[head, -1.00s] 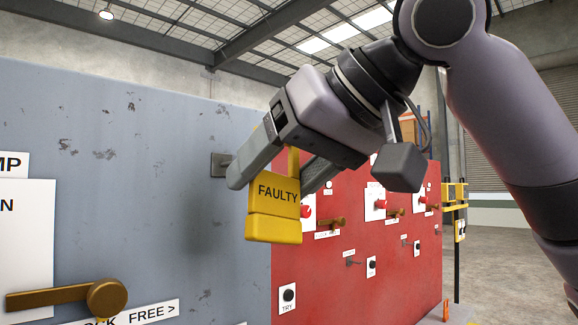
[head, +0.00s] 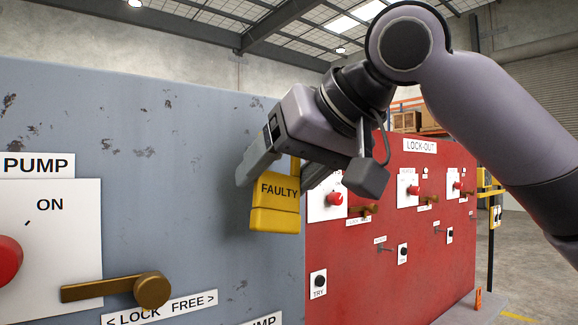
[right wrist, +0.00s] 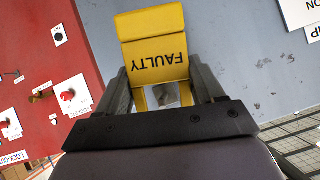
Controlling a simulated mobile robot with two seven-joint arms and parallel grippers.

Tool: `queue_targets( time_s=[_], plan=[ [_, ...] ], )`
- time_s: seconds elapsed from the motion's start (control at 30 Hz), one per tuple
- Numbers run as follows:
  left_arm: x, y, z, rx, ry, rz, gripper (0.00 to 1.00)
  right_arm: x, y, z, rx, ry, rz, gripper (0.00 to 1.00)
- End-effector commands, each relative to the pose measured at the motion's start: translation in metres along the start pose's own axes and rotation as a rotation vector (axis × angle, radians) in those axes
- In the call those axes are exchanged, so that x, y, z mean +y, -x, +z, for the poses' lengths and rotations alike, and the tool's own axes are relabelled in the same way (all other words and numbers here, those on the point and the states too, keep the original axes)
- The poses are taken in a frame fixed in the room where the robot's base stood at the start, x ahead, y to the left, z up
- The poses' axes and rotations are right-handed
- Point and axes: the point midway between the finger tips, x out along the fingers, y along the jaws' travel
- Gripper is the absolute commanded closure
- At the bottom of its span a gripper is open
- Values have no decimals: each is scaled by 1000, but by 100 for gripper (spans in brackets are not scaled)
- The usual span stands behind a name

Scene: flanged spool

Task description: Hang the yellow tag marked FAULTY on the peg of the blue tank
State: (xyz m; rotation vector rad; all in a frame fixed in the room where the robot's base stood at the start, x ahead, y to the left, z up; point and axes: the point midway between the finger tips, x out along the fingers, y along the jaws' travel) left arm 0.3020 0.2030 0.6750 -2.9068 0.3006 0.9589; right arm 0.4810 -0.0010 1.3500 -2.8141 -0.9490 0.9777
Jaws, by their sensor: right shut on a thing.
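The yellow tag (head: 275,207) reads FAULTY and hangs upright below my right gripper (head: 277,180). In the right wrist view the tag (right wrist: 155,48) shows upside down. My right gripper (right wrist: 164,85) is shut on its upper strap part. Behind it stands a large blue-grey panel (head: 180,180), which is the only bluish surface in view. A small grey square plate (right wrist: 166,96) shows between the fingers in the right wrist view. In the head view the gripper hides that spot, and I cannot make out a peg. My left gripper is out of view.
The blue-grey panel carries a PUMP label (head: 38,165), a red button (head: 8,262) and a brown lever (head: 120,288) above a LOCK FREE strip. A red LOCK-OUT board (head: 385,260) with buttons, levers and small pegs stands to the right. Open floor lies farther right.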

Motion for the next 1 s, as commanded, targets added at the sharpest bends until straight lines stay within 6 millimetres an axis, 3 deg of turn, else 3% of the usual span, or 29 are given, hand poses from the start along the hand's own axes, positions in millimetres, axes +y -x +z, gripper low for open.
queue_targets(
  time_s=[0.43,1.0],
  plan=[
    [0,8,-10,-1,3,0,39,0,-21,-8,-3,0,0,62],
    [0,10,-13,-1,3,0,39,1,-25,-7,-1,0,0,62]
  ],
)
